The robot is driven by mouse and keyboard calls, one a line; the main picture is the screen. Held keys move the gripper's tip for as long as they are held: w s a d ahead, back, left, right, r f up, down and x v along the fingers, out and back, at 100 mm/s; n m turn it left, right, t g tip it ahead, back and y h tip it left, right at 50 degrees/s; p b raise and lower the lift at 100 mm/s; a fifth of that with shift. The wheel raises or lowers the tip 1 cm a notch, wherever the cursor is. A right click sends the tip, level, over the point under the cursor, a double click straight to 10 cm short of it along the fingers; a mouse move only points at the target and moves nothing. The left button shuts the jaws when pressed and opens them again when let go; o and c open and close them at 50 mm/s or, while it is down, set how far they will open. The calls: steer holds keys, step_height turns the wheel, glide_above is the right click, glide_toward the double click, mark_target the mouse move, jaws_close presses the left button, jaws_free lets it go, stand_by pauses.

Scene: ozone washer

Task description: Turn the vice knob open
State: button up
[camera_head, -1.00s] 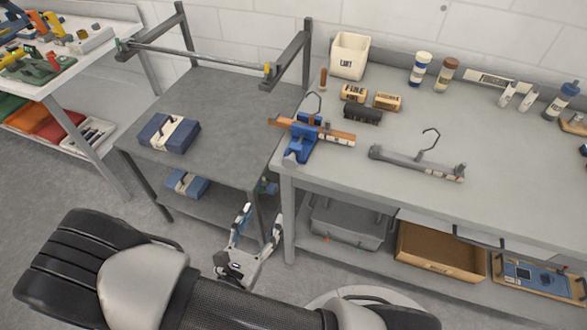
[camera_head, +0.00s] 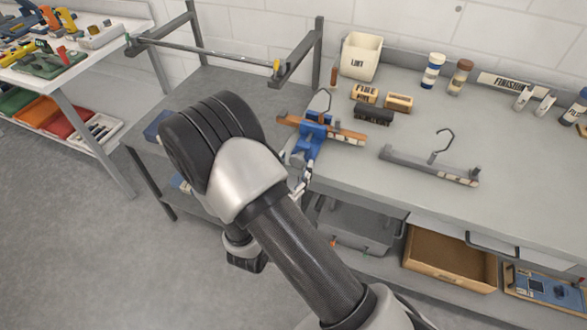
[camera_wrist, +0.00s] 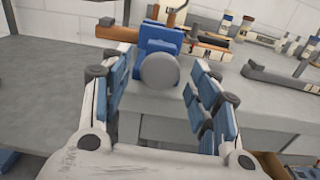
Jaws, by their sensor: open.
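The blue vice (camera_head: 313,136) sits at the left front edge of the grey workbench, with an orange-brown bar across its jaws. In the wrist view, the vice's round grey knob (camera_wrist: 160,71) faces me, in front of the blue vice body (camera_wrist: 158,40). My gripper (camera_wrist: 168,80) is open, with one blue-padded finger on the left of the knob and one on the right. The knob appears between the fingers, apart from both. In the head view, my arm hides most of the gripper, and only part of it shows near the bench edge (camera_head: 298,178).
A grey bar with a hook (camera_head: 430,165) lies on the bench to the right. Small labelled blocks (camera_head: 364,94) and a white bin (camera_head: 361,57) stand behind the vice. A lower grey table (camera_head: 205,88) with a raised rail adjoins on the left.

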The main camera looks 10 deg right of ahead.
steer(key=shift+w, duration=0.1)
steer(key=shift+c, duration=0.2)
steer(key=c, duration=1)
steer(key=shift+n, duration=0.3)
steer(key=n+p, duration=0.3)
steer(key=n, duration=0.1)
steer(key=shift+r, duration=0.1)
steer(key=shift+n+p, duration=1.05)
steer(key=shift+n, duration=0.45)
steer(key=o, duration=1)
